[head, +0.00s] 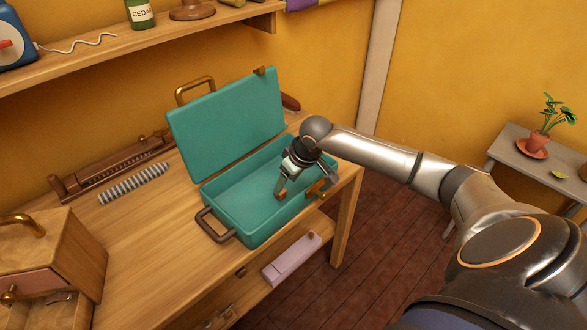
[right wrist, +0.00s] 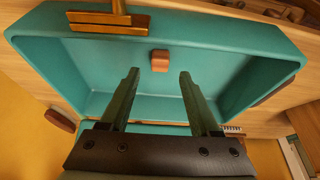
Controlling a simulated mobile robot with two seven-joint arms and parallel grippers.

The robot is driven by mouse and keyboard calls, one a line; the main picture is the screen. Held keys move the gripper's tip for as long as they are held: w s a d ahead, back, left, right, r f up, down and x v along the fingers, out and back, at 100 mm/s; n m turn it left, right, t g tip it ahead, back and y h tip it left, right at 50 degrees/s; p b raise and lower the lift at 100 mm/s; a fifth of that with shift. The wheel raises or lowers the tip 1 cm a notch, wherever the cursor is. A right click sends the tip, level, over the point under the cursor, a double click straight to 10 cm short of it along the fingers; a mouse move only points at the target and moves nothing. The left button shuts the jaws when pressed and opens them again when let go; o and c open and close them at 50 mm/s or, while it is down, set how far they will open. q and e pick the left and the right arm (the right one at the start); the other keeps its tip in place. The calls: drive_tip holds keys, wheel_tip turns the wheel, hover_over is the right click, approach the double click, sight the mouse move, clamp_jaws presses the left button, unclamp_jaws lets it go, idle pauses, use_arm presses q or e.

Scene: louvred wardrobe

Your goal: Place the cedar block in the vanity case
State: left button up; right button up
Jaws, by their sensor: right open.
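The vanity case (head: 232,216) is a teal case standing open on the wooden table, its lid (head: 228,120) raised at the back. It also fills much of the right wrist view (right wrist: 85,70). The cedar block (head: 281,195) is a small reddish-brown block inside the case; it also shows in the right wrist view (right wrist: 160,60). My right gripper (head: 279,186) is over the case, pointing down into it. In the right wrist view its two fingers (right wrist: 159,75) are apart with nothing between them, and the block lies just beyond their tips. My left gripper is not in view.
A striped roll (head: 133,184) and a wooden rack (head: 110,165) lie left of the case. A wooden drawer box (head: 75,250) stands at the front left. A pink box (head: 291,260) sits on the shelf below. A wall shelf (head: 120,48) runs above.

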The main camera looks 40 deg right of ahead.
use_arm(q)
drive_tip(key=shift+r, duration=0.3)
use_arm(e)
drive_tip(key=v, duration=0.7)
idle(1.1)
